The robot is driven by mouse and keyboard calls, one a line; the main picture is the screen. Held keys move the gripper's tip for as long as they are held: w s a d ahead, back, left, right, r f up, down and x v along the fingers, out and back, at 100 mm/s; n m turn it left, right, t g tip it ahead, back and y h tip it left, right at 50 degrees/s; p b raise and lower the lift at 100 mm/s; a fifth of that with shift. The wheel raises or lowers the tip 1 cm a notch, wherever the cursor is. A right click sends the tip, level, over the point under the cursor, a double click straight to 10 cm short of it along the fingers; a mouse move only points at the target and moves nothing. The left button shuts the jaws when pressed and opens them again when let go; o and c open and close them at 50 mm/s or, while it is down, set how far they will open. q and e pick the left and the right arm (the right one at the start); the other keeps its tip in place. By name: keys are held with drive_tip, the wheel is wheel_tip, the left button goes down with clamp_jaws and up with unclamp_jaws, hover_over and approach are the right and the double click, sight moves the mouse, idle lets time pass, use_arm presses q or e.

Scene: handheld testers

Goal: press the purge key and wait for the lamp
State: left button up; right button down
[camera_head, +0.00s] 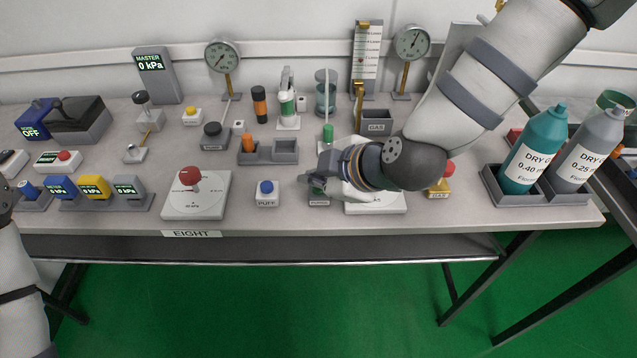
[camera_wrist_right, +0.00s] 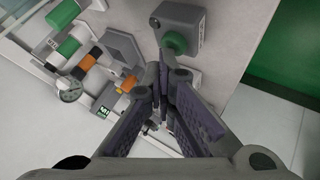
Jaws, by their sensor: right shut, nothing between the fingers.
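My right gripper (camera_head: 315,183) is shut and empty, pointing down over a small grey box (camera_head: 319,202) near the table's front. The gripper and wrist hide the top of this box and most of its label in the head view, so I cannot read it fully. In the right wrist view, a grey box (camera_wrist_right: 194,22) with a round green key (camera_wrist_right: 175,43) lies just beyond the shut fingertips (camera_wrist_right: 161,88). I cannot tell whether the fingertips touch the key. No lit lamp can be made out for certain. Of my left arm only a part shows at the left edge.
A white box with a blue PUFF button (camera_head: 267,194) stands left of the gripper. A white plate with a red knob (camera_head: 195,196) is further left. A white unit (camera_head: 375,202) lies under my right wrist. Teal (camera_head: 533,150) and grey (camera_head: 590,150) bottles stand at right.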

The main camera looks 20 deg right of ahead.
sight(316, 190)
wheel_tip(316, 190, up, 2)
drive_tip(key=shift+p, duration=0.4)
use_arm(q)
drive_tip(key=shift+w+r+t, duration=0.3)
drive_tip(key=shift+w+r, duration=0.3)
drive_tip(key=shift+w, duration=0.05)
use_arm(e)
drive_tip(key=shift+f, duration=0.15)
wheel_tip(316, 190, up, 3)
drive_tip(key=shift+f+p, duration=0.1)
drive_tip(key=shift+p, duration=0.2)
use_arm(q)
drive_tip(key=shift+w+r, duration=0.35)
drive_tip(key=shift+w, duration=0.05)
use_arm(e)
drive_tip(key=shift+r, duration=1.1)
